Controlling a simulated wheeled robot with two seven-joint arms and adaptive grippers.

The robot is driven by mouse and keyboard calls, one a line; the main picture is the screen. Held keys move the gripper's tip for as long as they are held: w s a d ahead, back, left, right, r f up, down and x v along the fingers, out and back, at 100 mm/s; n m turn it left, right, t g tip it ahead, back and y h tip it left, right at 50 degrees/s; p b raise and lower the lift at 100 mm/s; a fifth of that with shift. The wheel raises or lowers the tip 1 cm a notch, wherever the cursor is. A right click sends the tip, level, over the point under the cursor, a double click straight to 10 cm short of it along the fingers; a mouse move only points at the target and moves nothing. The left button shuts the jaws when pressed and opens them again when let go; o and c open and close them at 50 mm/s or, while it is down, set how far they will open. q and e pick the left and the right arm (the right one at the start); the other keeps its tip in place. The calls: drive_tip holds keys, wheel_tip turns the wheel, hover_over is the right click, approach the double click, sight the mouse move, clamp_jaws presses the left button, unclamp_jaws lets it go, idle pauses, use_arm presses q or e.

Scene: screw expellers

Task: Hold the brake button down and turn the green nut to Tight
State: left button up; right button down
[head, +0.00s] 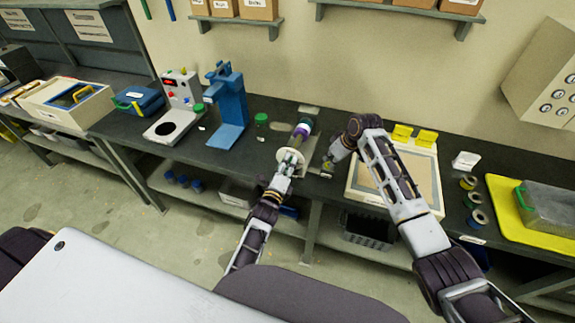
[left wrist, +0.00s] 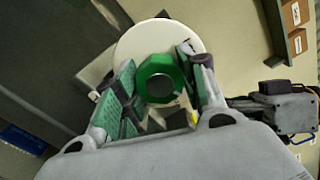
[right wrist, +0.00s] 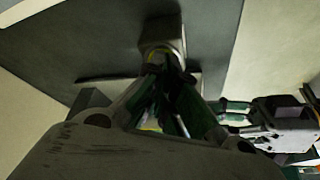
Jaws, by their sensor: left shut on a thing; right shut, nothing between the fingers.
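The green nut (left wrist: 160,62) sits in front of a round white plate (left wrist: 135,50) in the left wrist view. My left gripper (left wrist: 160,88) is shut on the nut, a finger on each side. In the head view my left gripper (head: 288,163) is at the white plate of the expeller (head: 302,128), and the nut is hard to make out. My right gripper (head: 329,165) is shut and empty, right of the expeller. In the right wrist view its fingertips (right wrist: 163,68) are at a small grey box (right wrist: 162,32) with a yellowish ring. The brake button itself is largely hidden by the fingertips.
A tan-topped tray (head: 415,165) stands right of my right gripper, partly behind my right arm. A green-lidded jar (head: 262,120) and a blue stand (head: 228,105) are to the left. Some dark bench top is free between the blue stand and the expeller.

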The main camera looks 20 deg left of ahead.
use_arm(q)
drive_tip(key=shift+d+m, duration=0.1)
drive_tip(key=shift+m, duration=1.8)
drive_tip(key=o, duration=0.8)
drive_tip(key=shift+w+f, duration=0.1)
drive_tip(key=shift+w, duration=0.05)
drive_tip(key=shift+r, duration=0.25)
drive_tip(key=n, duration=0.4)
drive_tip(key=shift+f+n, duration=0.15)
drive_tip(key=shift+n, duration=1.85)
